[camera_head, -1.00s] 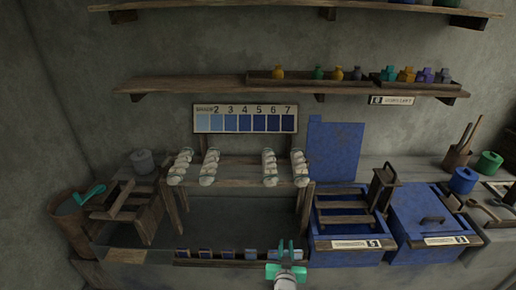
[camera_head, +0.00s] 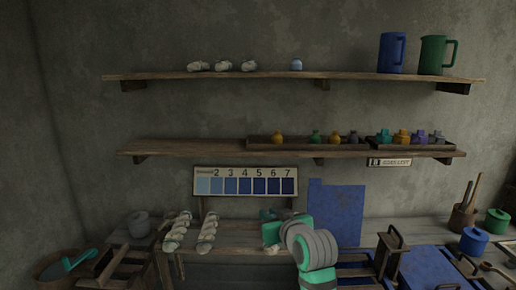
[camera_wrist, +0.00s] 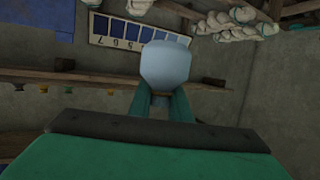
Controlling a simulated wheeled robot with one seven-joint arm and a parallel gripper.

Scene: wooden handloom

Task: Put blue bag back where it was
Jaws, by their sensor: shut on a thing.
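My gripper (camera_wrist: 163,105) is shut on the blue bag (camera_wrist: 165,66), a pale blue rounded thing that stands out beyond the teal fingers in the wrist view. That view is upside down. In the head view my raised arm (camera_head: 312,246) is in front of the right part of the skein rack, below the numbered chart. The fingertips and the held bag cannot be made out there. A similar pale blue thing (camera_head: 296,65) stands on the top shelf (camera_head: 240,76), right of several white skeins.
The lower shelf (camera_head: 200,146) holds trays of small coloured bags (camera_head: 402,137); its left part is bare. A blue jug (camera_head: 391,53) and a green jug (camera_head: 432,55) stand at the top shelf's right. White skeins (camera_head: 207,232) hang on the rack. The numbered chart (camera_head: 245,182) is above it.

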